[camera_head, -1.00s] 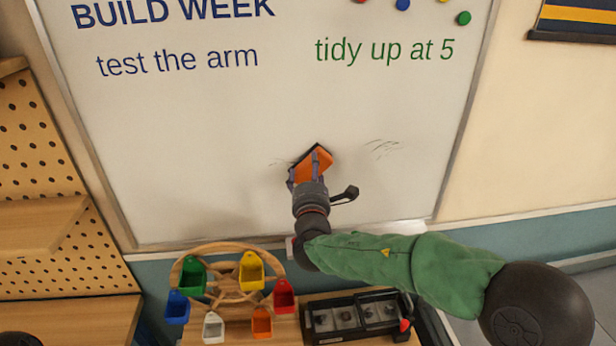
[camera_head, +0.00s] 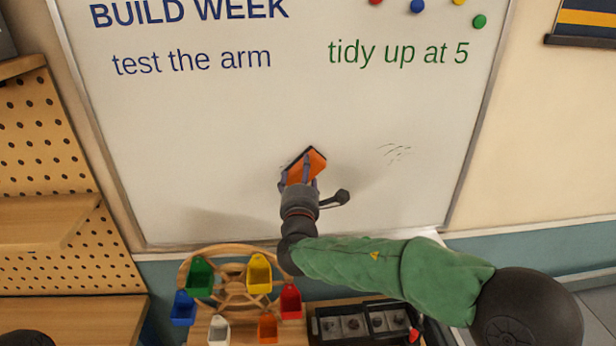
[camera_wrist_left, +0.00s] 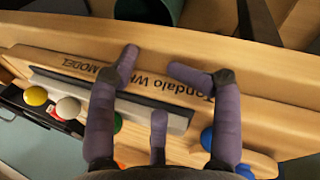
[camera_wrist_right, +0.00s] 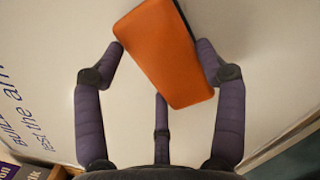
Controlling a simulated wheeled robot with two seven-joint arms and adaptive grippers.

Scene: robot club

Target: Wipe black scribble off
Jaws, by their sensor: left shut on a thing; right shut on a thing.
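Faint black scribble strokes (camera_head: 396,153) show on the whiteboard (camera_head: 225,130), right of my right gripper. My right gripper (camera_head: 301,178) is shut on an orange eraser with a dark edge (camera_head: 308,163), which is at the board and tilted. In the right wrist view the eraser (camera_wrist_right: 166,52) sits between the fingers (camera_wrist_right: 160,75). The board under the eraser is hidden. My left gripper (camera_wrist_left: 155,85) is outside the head view; in its wrist view its fingers close around the lettered wooden board of the wheel model (camera_wrist_left: 185,88).
The wooden wheel model (camera_head: 235,285) with several coloured buckets stands below the board. A black tray (camera_head: 352,322) lies right of it. Blue and green writing (camera_head: 192,60) and round magnets (camera_head: 480,21) are higher on the board. A pegboard shelf (camera_head: 50,222) is at left.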

